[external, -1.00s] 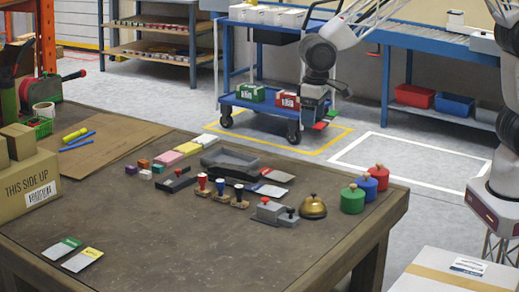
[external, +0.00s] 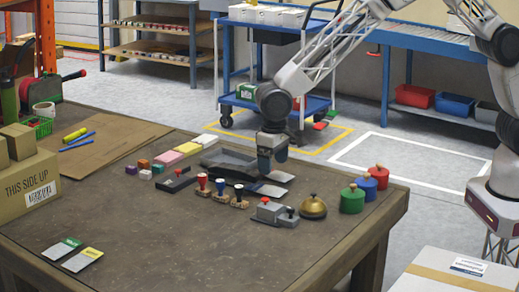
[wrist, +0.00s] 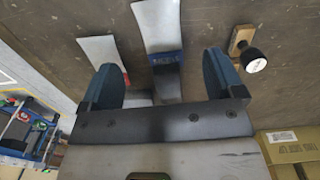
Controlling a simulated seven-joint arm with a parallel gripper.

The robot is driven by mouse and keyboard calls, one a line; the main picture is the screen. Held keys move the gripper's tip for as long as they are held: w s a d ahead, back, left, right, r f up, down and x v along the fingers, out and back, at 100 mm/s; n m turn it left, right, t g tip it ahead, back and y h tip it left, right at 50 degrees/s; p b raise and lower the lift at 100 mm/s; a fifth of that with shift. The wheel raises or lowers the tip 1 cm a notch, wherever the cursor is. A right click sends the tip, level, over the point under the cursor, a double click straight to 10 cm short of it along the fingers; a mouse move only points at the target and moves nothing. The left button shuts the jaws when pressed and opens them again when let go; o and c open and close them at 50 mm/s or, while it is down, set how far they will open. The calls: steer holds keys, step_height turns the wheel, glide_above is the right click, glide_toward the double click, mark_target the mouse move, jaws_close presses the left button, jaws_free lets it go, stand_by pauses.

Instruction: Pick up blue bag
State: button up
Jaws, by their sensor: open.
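The blue bag (wrist: 160,22) is a flat pale packet with a blue band. It lies on the table and shows in the wrist view between and ahead of my fingers; its near end is shaded. My gripper (wrist: 162,75) is open and empty, low over the bag. I cannot tell how far above it the fingertips are.
A pale packet with a red band (wrist: 103,50) lies to the left in the wrist view. A stamp (wrist: 246,50) is on the right. The front table is mostly clear.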

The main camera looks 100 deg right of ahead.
mark_target(273, 188)
steer(key=shift+f, duration=1.25)
steer(key=shift+f, duration=0.1)
steer(key=shift+s+f, duration=0.1)
steer(key=shift+f, duration=2.45)
steer(key=c, duration=1.1)
steer(key=shift+r, duration=0.2)
